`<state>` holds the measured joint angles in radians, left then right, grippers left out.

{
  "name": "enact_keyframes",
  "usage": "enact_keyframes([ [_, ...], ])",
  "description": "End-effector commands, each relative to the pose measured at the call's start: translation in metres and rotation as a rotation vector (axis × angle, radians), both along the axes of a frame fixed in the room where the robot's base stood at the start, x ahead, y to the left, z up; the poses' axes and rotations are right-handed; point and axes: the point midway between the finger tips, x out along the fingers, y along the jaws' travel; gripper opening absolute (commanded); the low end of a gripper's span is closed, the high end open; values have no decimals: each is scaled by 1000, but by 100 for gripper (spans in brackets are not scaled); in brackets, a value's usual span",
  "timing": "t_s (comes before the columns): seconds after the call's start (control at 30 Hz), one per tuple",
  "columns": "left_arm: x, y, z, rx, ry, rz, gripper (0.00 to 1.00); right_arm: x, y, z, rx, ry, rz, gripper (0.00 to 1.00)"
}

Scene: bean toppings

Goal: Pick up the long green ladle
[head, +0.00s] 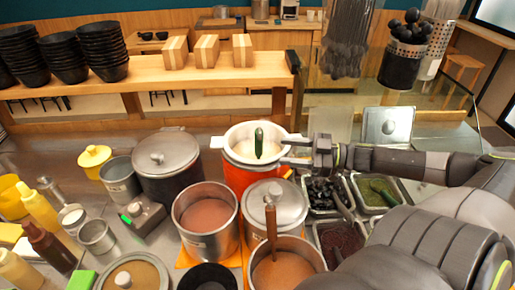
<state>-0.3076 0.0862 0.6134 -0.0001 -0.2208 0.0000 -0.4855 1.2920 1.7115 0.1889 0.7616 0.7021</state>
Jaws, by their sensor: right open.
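The long green ladle (259,142) stands nearly upright in a white-rimmed pot (232,150); its dark green handle shows, and its lower end is hidden. The pot sits on a red-orange body (240,178). My right gripper (292,151) reaches in from the right at the pot's right rim. It is open and empty, pointing left, a short way to the right of the green handle and apart from it in the picture. My left gripper is out of view.
A lidded dark pot (167,160) and a pot of brown soup (207,213) stand left of the white pot. A lidded steel pot (275,203) and a soup pot with a brown handle stand in front. Topping trays (375,190) lie right, under my arm.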

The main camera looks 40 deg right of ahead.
Motion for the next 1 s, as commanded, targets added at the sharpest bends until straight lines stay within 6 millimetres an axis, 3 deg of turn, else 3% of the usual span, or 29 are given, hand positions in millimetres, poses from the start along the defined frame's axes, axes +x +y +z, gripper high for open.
enact_keyframes([
  [0.27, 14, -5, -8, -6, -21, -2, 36, 26, 21, 0, 0, -2, 0, 49],
  [1.0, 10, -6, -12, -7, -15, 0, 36, 70, 53, 8, 1, -1, 0, 49],
])
